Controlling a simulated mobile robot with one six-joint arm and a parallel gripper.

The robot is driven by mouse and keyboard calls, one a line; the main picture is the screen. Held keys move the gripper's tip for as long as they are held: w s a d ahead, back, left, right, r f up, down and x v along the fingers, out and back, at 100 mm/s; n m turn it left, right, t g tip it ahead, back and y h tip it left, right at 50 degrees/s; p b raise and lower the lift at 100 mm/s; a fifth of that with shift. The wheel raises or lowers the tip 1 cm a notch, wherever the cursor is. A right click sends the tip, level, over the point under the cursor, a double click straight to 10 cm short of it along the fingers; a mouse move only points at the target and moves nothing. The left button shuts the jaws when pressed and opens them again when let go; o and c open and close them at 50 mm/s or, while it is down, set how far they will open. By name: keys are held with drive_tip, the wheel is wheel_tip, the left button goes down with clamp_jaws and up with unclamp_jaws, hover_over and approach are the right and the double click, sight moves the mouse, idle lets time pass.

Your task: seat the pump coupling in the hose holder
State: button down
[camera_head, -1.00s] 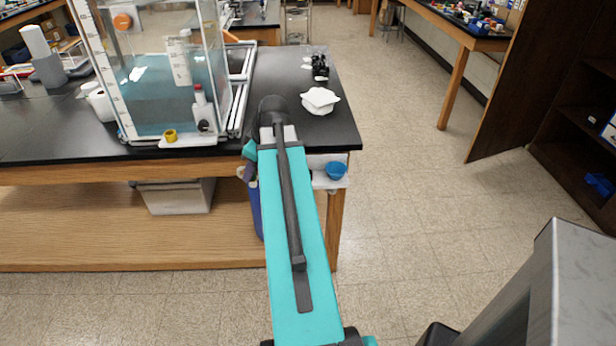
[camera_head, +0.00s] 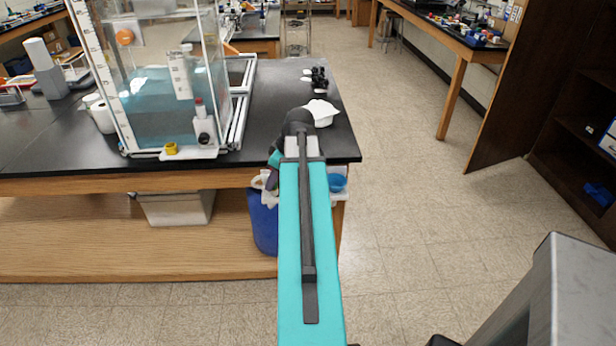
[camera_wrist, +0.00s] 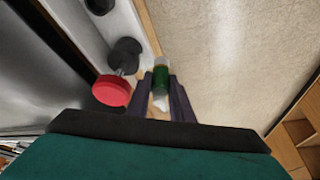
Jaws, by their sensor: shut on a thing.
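In the wrist view, my gripper (camera_wrist: 160,84) has its two dark fingers closed on a small green cylinder with a pale end, which I take to be the pump coupling (camera_wrist: 161,77). A strip of floor shows beyond it. A red round piece (camera_wrist: 112,91) with a dark knob is just left of the fingers, apart from the coupling. In the head view, my arm covers most of the gripper and the coupling cannot be made out. I cannot tell for sure which part is the hose holder.
A clear tank (camera_head: 160,85) of bluish liquid stands on the black bench (camera_head: 60,150), with a yellow ring (camera_head: 171,148) at its front. A white crumpled item (camera_head: 322,111) lies near the right edge. A blue bin (camera_head: 263,225) is below. The floor to the right is open.

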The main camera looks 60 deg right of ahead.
drive_tip(key=s+d+p, duration=0.1)
drive_tip(key=d, duration=0.3)
drive_tip(key=s+d+p, duration=0.1)
drive_tip(key=s+d, duration=0.1)
drive_tip(key=d, duration=0.2)
drive_tip(key=s+d+f+p, duration=0.1)
drive_tip(key=d, duration=0.3)
drive_tip(key=shift+s, duration=0.4)
drive_tip(key=shift+f, duration=0.1)
drive_tip(key=shift+f+p, duration=0.75)
drive_tip(key=shift+f, duration=1)
drive_tip(key=c, duration=1.8)
unclamp_jaws()
drive_tip(key=shift+c, duration=0.2)
drive_tip(key=shift+s+r, duration=0.1)
drive_tip(key=shift+r, duration=0.05)
drive_tip(key=b+v, duration=0.2)
drive_tip(key=v, duration=0.9)
drive_tip(key=shift+r, duration=0.4)
